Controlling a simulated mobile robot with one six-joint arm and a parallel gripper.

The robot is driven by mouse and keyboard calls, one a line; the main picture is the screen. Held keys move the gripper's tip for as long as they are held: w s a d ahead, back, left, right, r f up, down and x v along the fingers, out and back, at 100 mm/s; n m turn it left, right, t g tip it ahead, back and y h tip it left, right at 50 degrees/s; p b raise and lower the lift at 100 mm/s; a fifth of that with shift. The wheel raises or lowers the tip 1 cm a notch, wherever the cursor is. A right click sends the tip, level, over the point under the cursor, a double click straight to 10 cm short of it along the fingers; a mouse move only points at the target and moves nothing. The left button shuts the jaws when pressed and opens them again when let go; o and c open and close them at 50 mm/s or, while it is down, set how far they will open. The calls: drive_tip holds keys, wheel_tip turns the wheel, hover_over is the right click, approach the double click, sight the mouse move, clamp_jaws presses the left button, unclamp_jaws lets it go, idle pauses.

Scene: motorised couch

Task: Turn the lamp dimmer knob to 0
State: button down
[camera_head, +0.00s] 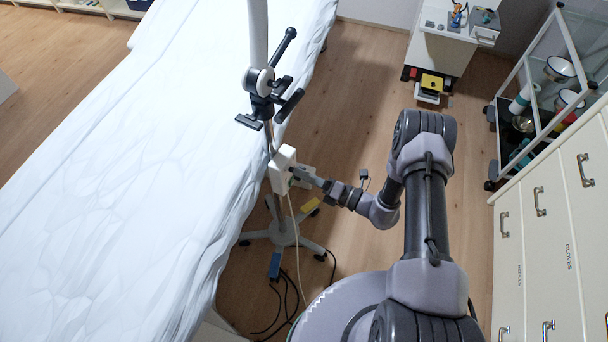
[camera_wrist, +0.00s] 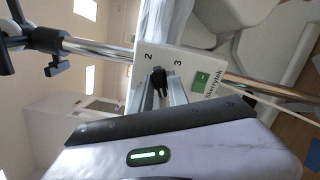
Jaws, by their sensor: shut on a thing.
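The lamp dimmer is a white box (camera_head: 283,168) fixed to the lamp's pole beside the couch. In the wrist view the box face (camera_wrist: 190,62) carries the figures 2 and 3 and a green label (camera_wrist: 200,80). A dark knob (camera_wrist: 159,78) shows on that face, partly hidden by the fingers. My gripper (camera_head: 296,173) reaches the box from the right. In the wrist view my gripper (camera_wrist: 164,86) is shut on the knob. I cannot make out a 0 mark or which figure the knob points to.
The white-covered couch (camera_head: 150,150) lies left of the pole. A wheeled lamp base (camera_head: 284,234) with cables stands below. Drawers (camera_head: 545,225) and a wire-framed trolley (camera_head: 530,95) stand at the right. Wooden floor (camera_head: 350,90) is clear behind my arm.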

drive_tip(key=shift+n+b, duration=0.35)
drive_tip(key=shift+n, duration=10.45)
drive_tip(key=c, duration=1.3)
unclamp_jaws()
